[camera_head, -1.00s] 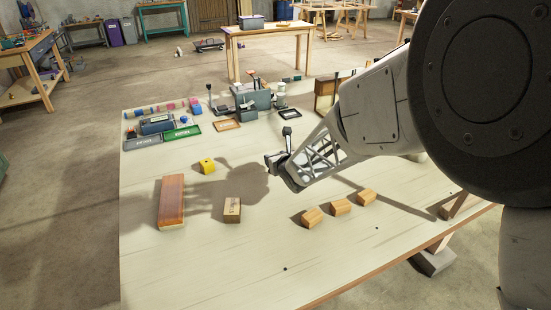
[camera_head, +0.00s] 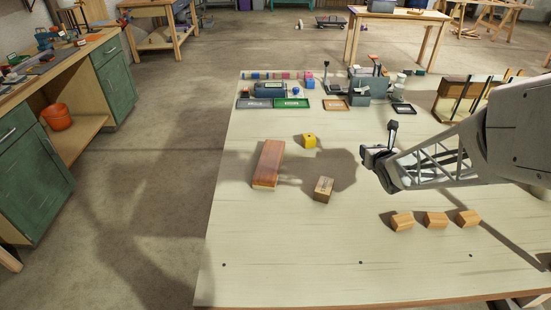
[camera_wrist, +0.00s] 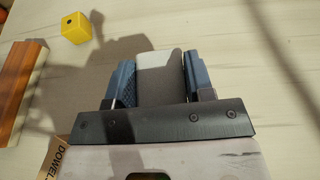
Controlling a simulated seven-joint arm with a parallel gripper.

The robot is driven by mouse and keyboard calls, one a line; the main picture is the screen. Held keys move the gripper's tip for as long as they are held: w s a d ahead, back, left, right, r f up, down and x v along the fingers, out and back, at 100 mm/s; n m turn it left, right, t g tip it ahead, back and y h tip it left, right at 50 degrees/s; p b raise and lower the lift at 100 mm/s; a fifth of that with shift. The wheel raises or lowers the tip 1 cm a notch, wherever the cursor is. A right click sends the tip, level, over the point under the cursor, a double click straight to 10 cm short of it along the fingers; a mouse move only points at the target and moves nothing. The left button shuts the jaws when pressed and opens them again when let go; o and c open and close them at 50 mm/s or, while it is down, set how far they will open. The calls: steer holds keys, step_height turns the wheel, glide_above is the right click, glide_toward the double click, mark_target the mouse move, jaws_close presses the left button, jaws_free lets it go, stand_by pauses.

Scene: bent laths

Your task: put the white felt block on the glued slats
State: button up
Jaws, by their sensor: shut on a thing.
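The white felt block (camera_wrist: 160,72) is between my gripper's fingers (camera_wrist: 155,82) in the wrist view. Its upper part is pale and its lower part is in grey shade. In the head view my gripper (camera_head: 378,156) is above the table, right of the small wooden box; the felt block cannot be made out clearly there. A long reddish-brown slab with a lighter, layered-looking edge, apparently the glued slats (camera_head: 268,163), lies flat on the table left of my gripper. It also shows at the left of the wrist view (camera_wrist: 18,85). Its top looks bare.
A yellow cube (camera_head: 309,140) and a small lettered wooden box (camera_head: 323,189) lie between slab and gripper. Several wooden blocks (camera_head: 436,220) lie nearer the front right. Trays (camera_head: 292,104) and tools line the back. The table's front left is clear.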

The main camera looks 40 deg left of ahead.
steer(key=s+a+r+n+g+y, duration=0.1)
steer(key=s+a, duration=0.1)
steer(key=s, duration=0.3)
steer(key=s+a+n+g, duration=0.1)
steer(key=s, duration=0.4)
steer(key=s+a+r+n+g+y, duration=0.1)
steer(key=s+a+n+g, duration=0.1)
steer(key=s, duration=0.4)
steer(key=shift+a+r+y, duration=0.3)
steer(key=shift+r, duration=0.05)
steer(key=s+n+g, duration=0.4)
steer(key=s+g, duration=0.1)
steer(key=s, duration=1.2)
steer(key=shift+s+a+r+y, duration=0.2)
steer(key=shift+a+r+y, duration=0.1)
steer(key=shift+a, duration=0.1)
glide_above(270, 172)
steer(key=shift+f, duration=0.8)
steer(key=shift+f, duration=0.1)
steer(key=shift+f, duration=1.65)
steer(key=shift+f, duration=0.15)
